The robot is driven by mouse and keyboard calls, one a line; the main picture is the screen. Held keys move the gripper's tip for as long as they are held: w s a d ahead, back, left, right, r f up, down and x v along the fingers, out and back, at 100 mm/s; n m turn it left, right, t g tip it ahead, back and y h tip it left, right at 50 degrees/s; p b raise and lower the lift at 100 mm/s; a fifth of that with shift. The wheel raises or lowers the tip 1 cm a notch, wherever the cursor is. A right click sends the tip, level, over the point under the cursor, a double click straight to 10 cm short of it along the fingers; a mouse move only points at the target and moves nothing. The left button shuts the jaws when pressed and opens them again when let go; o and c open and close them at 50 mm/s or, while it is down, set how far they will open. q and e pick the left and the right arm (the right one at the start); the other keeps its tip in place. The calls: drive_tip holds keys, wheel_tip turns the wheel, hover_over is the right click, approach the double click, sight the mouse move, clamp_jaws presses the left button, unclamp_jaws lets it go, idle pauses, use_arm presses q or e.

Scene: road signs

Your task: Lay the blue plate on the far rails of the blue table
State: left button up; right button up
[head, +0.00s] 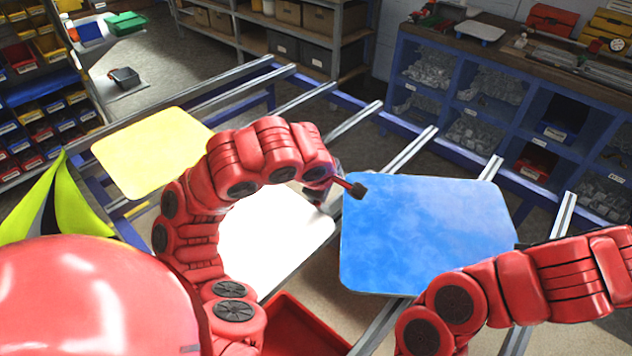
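The blue plate (425,235) shows right of the middle, flat side up, over the metal rails of the blue table (345,98). I cannot tell whether it touches the rails or is held above them. My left gripper (352,189) is at the plate's upper left corner, with a dark fingertip over its face; it looks shut on that edge, the other finger hidden. My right arm comes in from the right; a dark part of its gripper (530,245) shows at the plate's right edge, mostly hidden by the arm. The far rails (412,150) beyond the plate are bare.
A yellow plate (150,152) and a white plate (270,240) lie on the rails to the left. A red bin (300,325) is below at the front. A yellow-green and grey item (65,205) is at far left. Blue shelving (480,105) stands behind the table.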

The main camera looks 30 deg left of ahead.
use_arm(q)
drive_tip(key=shift+a+f, duration=0.3)
drive_tip(key=shift+a, duration=0.4)
drive_tip(key=shift+a+r, duration=0.1)
drive_tip(key=v, duration=0.5)
drive_tip(key=a+v, duration=0.1)
drive_tip(key=v, duration=0.2)
drive_tip(key=shift+s, duration=0.35)
drive_tip(key=shift+s+r, duration=0.35)
drive_tip(key=shift+s, duration=0.05)
drive_tip(key=shift+r, duration=0.1)
